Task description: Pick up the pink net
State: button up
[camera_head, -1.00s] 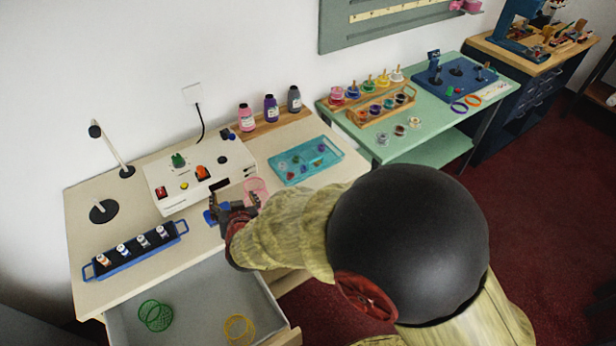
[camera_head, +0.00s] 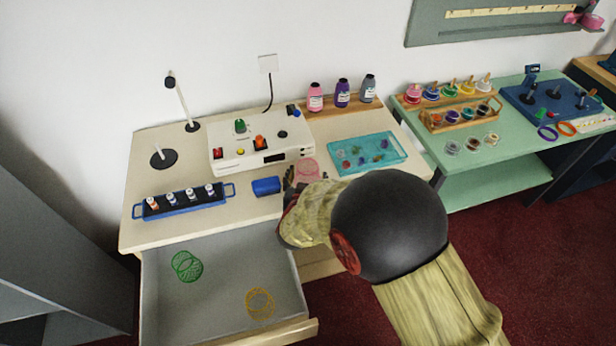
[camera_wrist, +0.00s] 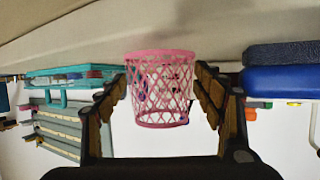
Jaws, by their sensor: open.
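The pink net (camera_head: 307,168) is a small mesh basket on the cream counter, in front of the white device and left of the teal tray. In the wrist view, which looks upside down, the net (camera_wrist: 160,88) appears centred between the two fingers. My gripper (camera_wrist: 163,92) is open, with a finger on either side of the net and some gap at each side. I cannot tell how deep the net sits between the fingers. In the head view my gripper (camera_head: 297,181) is at the net's near side, partly hidden by my arm.
A blue block (camera_head: 266,187) lies just left of my gripper. The white device (camera_head: 222,160) stands behind, the teal tray (camera_head: 345,170) to the right. The open drawer (camera_head: 222,262) below holds a green net (camera_head: 187,266) and a yellow net (camera_head: 260,304).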

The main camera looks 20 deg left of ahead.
jog(key=shift+w+f, duration=0.1)
jog(key=shift+w, duration=0.25)
jog(key=shift+c, duration=0.7)
jog(key=c, duration=0.4)
jog(key=shift+c, duration=0.4)
